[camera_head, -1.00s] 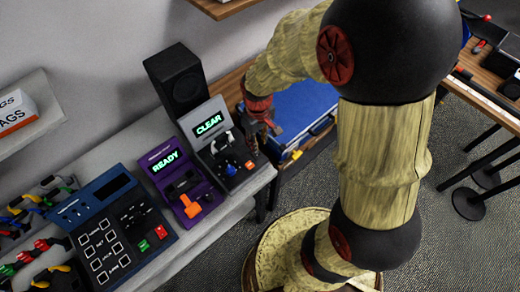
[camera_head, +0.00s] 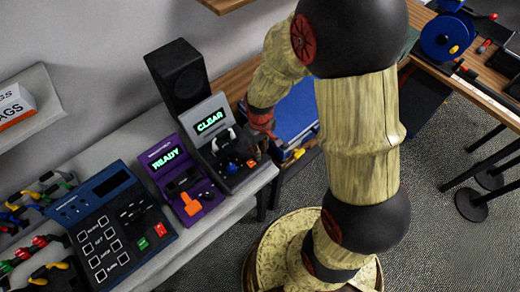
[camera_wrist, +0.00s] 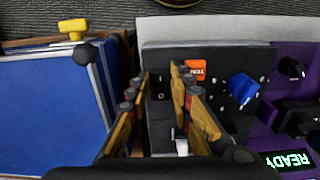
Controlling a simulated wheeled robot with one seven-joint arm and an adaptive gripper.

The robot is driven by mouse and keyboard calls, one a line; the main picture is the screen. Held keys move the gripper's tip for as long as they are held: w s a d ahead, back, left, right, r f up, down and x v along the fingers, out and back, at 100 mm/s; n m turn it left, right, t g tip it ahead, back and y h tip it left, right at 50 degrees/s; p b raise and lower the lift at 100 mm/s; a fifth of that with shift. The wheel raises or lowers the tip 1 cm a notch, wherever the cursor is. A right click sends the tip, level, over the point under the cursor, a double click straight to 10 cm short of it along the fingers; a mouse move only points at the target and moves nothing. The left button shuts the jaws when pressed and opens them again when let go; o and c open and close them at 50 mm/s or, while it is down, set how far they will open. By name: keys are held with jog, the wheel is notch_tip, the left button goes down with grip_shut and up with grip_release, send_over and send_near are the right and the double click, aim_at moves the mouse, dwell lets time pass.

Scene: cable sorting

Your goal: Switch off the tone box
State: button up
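The box I take for the tone box (camera_head: 213,106) is dark with a grey upright panel and a lit green "CLEAR" display. It carries a blue knob (camera_head: 231,168) and a small orange-red switch (camera_head: 251,163) near its right front corner. In the wrist view the orange switch (camera_wrist: 195,68) shows lettering, too small to read surely, and the blue knob (camera_wrist: 242,88) lies right of it. My gripper (camera_wrist: 160,78) is open and empty over that end of the box, the switch just beside its right fingertip. Contact cannot be told. In the head view my gripper (camera_head: 262,140) partly hides the box's right side.
A purple box (camera_head: 160,152) reading "READY" and a blue keypad unit (camera_head: 105,225) stand to the left. A black speaker (camera_head: 178,75) is behind. A blue bin (camera_head: 297,108) with a yellow handle (camera_wrist: 73,27) is to the right. Coloured cables hang at far left.

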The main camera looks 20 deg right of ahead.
grip_shut()
jog(key=shift+w+a+r+g+p, duration=0.1)
jog(key=shift+w+r+g+p, duration=0.15)
jog(key=shift+g+p, duration=0.6)
jog(key=shift+w+f+g+h+p, duration=0.15)
jog(key=shift+g+h+p, duration=0.4)
jog(key=shift+p, duration=0.7)
jog(key=shift+o, duration=1.1)
grip_release()
